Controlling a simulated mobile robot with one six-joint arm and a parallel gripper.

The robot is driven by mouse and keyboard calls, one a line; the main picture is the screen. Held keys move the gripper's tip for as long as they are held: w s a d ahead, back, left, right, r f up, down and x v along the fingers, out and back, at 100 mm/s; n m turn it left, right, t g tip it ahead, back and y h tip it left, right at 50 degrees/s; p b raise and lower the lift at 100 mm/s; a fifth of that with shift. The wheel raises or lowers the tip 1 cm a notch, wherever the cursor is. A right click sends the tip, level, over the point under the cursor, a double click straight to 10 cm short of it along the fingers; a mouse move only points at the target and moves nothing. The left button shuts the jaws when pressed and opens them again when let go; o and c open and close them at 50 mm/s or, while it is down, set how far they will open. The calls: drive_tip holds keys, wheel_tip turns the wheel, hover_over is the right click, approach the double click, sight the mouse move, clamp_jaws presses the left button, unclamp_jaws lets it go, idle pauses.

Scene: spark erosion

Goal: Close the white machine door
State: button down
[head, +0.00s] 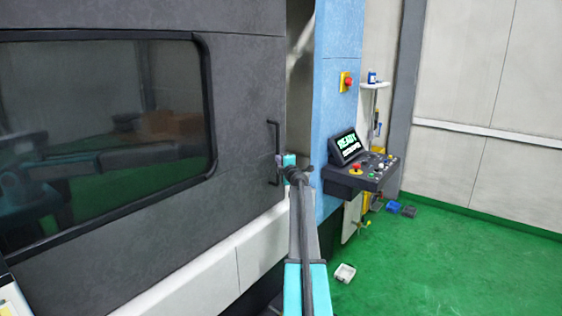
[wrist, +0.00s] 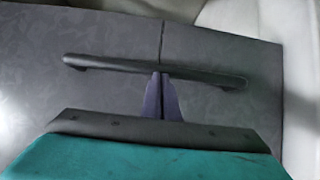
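The machine door (head: 245,110) is a large dark grey panel with a window and a pale band along its bottom, not white overall. A dark gap shows between its right edge and the blue column (head: 335,100), so it stands partly open. Its black bar handle (head: 274,152) is upright near that edge; in the wrist view the handle (wrist: 155,64) lies across the picture. My gripper (head: 281,162) is at the handle. In the wrist view its two dark fingers (wrist: 160,84) are together, tips at the bar's middle; they do not visibly close around it. Exact contact is unclear.
A control panel (head: 362,170) with a screen and buttons juts out right of the blue column, close to my arm.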

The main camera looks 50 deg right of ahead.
drive_tip(key=shift+d, duration=0.1)
drive_tip(key=w+a+b+v, duration=0.1)
drive_tip(key=a+b+v, duration=0.1)
drive_tip(key=v, duration=1.1)
drive_tip(key=shift+w+b, duration=0.2)
drive_tip(key=shift+b, duration=0.25)
drive_tip(key=shift+a, duration=0.1)
drive_tip(key=shift+f, duration=0.1)
idle(0.4)
